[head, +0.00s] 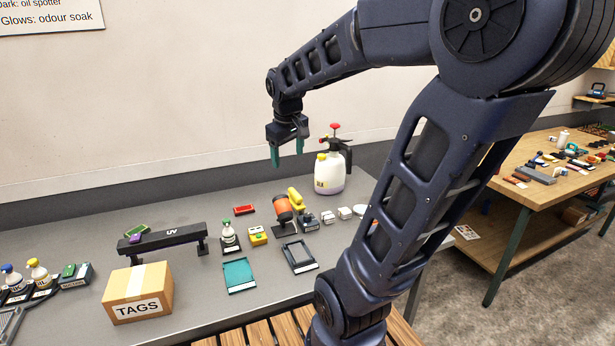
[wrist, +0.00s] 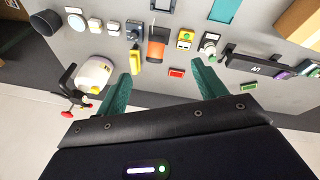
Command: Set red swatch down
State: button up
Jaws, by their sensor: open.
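The red swatch (head: 244,209) lies flat on the grey table, toward its back edge, left of the orange device. It also shows in the wrist view (wrist: 177,73), between my fingers in the picture and well beyond them. My gripper (head: 288,154) is high above the back of the table, pointing down. Its two teal fingers are apart with nothing between them, as the wrist view (wrist: 160,78) also shows. The gripper does not touch the swatch or the table.
A white pump sprayer (head: 330,172) stands right of the swatch, near the orange device (head: 284,211). A UV lamp bar (head: 170,238) bears green and purple pieces. A teal tray (head: 238,274), a black frame (head: 299,257) and a TAGS box (head: 137,292) are nearer the front.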

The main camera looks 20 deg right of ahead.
jog(key=s+d+f+m+t+y, duration=0.1)
jog(key=s+m, duration=0.3)
jog(key=s, duration=0.8)
jog(key=shift+f+t, duration=0.3)
jog(key=shift+f, duration=0.25)
